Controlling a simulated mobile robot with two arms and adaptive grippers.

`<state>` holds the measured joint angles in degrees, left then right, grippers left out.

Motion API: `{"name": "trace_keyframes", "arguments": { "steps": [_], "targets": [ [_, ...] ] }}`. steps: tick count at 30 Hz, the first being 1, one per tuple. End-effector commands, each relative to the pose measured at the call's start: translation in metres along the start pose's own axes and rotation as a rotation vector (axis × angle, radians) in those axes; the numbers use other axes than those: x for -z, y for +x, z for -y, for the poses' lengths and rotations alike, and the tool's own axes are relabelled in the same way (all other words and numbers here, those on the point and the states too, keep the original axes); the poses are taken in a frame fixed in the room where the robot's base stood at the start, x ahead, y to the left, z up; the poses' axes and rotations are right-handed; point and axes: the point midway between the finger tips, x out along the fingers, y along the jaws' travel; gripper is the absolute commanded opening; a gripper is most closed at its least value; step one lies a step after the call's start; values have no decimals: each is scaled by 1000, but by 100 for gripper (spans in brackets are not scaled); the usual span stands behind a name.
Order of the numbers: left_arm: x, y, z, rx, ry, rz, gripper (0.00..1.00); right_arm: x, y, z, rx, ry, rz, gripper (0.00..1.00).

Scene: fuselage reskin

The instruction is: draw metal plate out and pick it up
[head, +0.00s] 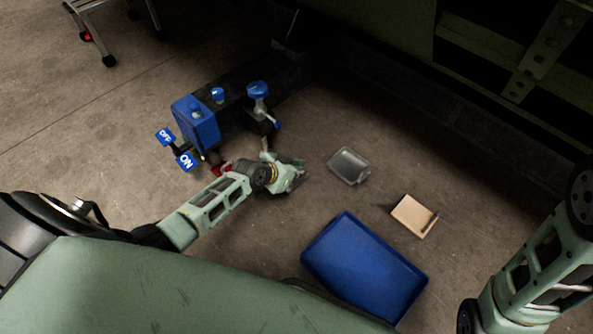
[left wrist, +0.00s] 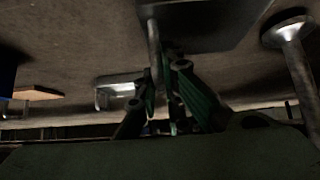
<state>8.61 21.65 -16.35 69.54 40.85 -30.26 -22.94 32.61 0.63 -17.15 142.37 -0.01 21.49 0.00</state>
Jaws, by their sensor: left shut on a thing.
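My left gripper (head: 285,173) is low over the floor beside the blue machine, with its arm coming in from the left. In the left wrist view its green fingers (left wrist: 172,75) meet at the near edge of a dark flat plate (left wrist: 215,22), which I take as the metal plate. The gripper is shut on it; the grip itself is dark and partly hidden. A thin grey rod (left wrist: 154,45) stands by the fingers. In the head view I cannot clearly tell the plate from the gripper. My right arm shows at the lower right, its gripper out of frame.
The blue machine (head: 196,124) has ON and OFF pedals (head: 186,161). A grey tray (head: 348,166), a tan board (head: 412,216) and a blue bin (head: 365,268) are on the floor to the right. A dark structure borders the upper right. Floor between them is clear.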

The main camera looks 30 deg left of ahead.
Motion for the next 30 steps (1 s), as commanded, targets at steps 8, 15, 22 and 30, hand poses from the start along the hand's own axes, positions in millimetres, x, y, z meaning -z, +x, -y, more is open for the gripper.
{"name": "trace_keyframes", "arguments": {
  "steps": [8,15,22,30],
  "targets": [
    [0,0,0,-1,1,0,26,1,0,0,1,0,-2,56],
    [0,0,0,0,0,0,30,2,0,0,2,0,-2,56],
    [0,-6,0,0,1,0,30,3,1,1,4,-1,-5,56],
    [-1,-42,0,0,3,0,30,2,1,0,3,0,-4,56]
  ]
}}
